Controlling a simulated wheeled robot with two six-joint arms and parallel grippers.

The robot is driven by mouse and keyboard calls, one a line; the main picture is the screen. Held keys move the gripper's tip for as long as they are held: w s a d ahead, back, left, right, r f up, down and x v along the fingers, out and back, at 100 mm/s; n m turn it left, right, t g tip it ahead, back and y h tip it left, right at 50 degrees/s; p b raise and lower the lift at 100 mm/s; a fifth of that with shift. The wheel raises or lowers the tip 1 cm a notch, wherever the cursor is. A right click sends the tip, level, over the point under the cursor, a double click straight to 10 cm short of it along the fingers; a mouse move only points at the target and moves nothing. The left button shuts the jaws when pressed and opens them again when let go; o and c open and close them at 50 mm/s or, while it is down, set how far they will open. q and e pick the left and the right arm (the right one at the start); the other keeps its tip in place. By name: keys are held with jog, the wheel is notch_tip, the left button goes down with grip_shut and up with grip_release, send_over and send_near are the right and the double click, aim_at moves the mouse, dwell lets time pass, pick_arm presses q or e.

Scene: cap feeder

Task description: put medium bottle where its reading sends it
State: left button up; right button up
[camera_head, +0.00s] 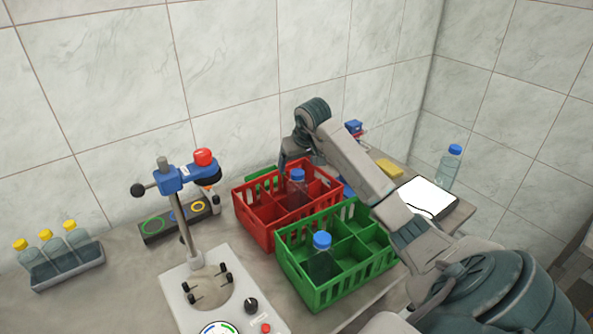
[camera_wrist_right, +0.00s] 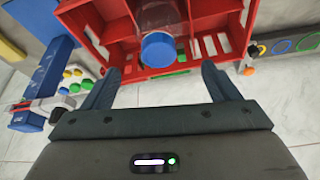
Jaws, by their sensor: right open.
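A bottle with a blue cap (camera_head: 297,175) stands in the red crate (camera_head: 264,232). In the right wrist view its blue cap (camera_wrist_right: 158,48) lies just ahead of the gap between my fingers. My right gripper (camera_wrist_right: 160,85) is open and empty, with its fingers apart from the cap; in the head view it hangs at the far side of the red crate, mostly hidden. Another blue-capped bottle (camera_head: 322,259) stands in a near compartment of the green crate (camera_head: 330,290). A clear blue-capped bottle (camera_head: 447,170) stands at the far right. I cannot tell which is medium. My left gripper is out of view.
A stand with a blue head (camera_head: 172,180) and red knob is at left centre. Behind it lies a strip with coloured rings (camera_head: 153,226). A rack (camera_head: 66,266) holds three yellow-capped bottles. A white panel (camera_head: 427,196) lies near the clear bottle. My right arm crosses above the green crate.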

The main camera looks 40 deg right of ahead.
jog(key=d+b+v, duration=0.1)
jog(key=v, duration=0.7)
jog(key=shift+a+r+b, duration=0.25)
jog(key=shift+a+b, duration=0.05)
jog(key=shift+a, duration=0.15)
jog(key=shift+f, duration=0.1)
